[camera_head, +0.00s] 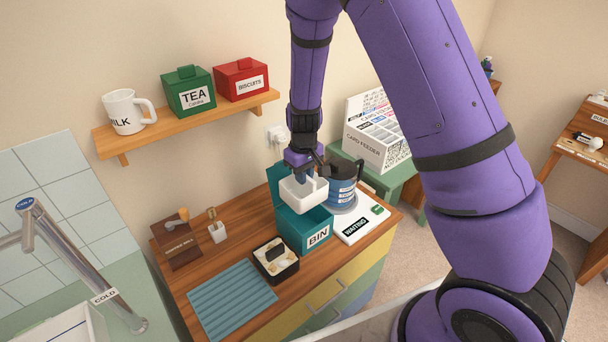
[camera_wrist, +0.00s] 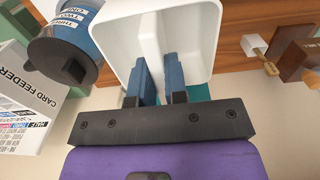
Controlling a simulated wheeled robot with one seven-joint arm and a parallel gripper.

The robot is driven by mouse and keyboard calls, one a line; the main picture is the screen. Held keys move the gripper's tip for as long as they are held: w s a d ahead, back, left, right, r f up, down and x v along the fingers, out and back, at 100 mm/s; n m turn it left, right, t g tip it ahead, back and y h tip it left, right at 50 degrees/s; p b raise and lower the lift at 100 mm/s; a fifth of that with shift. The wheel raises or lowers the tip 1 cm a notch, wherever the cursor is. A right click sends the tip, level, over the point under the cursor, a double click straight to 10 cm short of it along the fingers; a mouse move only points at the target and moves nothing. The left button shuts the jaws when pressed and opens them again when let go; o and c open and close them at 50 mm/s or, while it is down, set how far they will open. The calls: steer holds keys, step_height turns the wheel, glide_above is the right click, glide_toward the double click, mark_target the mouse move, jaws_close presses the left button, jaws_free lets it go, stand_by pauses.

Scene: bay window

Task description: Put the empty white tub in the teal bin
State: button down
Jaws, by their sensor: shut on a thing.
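The white tub (camera_head: 297,191) is in my gripper (camera_head: 308,177), held above the teal bin (camera_head: 297,230). The bin stands on the wooden counter, with a BIN label on its front and a teal panel upright at its back left. In the wrist view, the white tub (camera_wrist: 205,45) fills the upper middle and its visible inside is empty. My gripper (camera_wrist: 161,62) is shut on a white part of the tub between its two blue fingers. A little teal shows behind the tub there. The tub hides much of the bin's opening.
A black box (camera_head: 276,262) and ribbed blue mat (camera_head: 232,299) lie in front. A shelf (camera_head: 190,125) with mug and tins hangs at left.

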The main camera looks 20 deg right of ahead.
steer(key=shift+f, duration=7.45)
steer(key=c, duration=1.1)
jaws_free()
step_height(320, 180, up, 11)
steer(key=shift+m+t+y, duration=0.4)
steer(key=shift+t, duration=0.2)
steer(key=r, duration=0.4)
steer(key=s+r, duration=0.1)
steer(key=r, duration=0.4)
steer(key=s+d+r, duration=0.1)
steer(key=r, duration=0.4)
steer(key=shift+s, duration=0.1)
steer(key=s+d+r+t, duration=0.1)
steer(key=s+r, duration=0.2)
steer(key=r, duration=0.3)
steer(key=s+d+r, duration=0.1)
steer(key=s+r, duration=0.3)
steer(key=r, duration=0.3)
steer(key=s+d+r+m+t, duration=0.1)
steer(key=s+r, duration=0.2)
steer(key=s, duration=0.3)
steer(key=s+d+r+m+t, duration=0.1)
steer(key=s+r, duration=0.3)
steer(key=s, duration=0.3)
steer(key=s+d+r+t, duration=0.1)
steer(key=s+d+r, duration=0.1)
steer(key=s+r, duration=0.2)
steer(key=shift+s+r+m+h, duration=0.1)
steer(key=shift+s+m+h, duration=0.3)
steer(key=shift+s, duration=1.15)
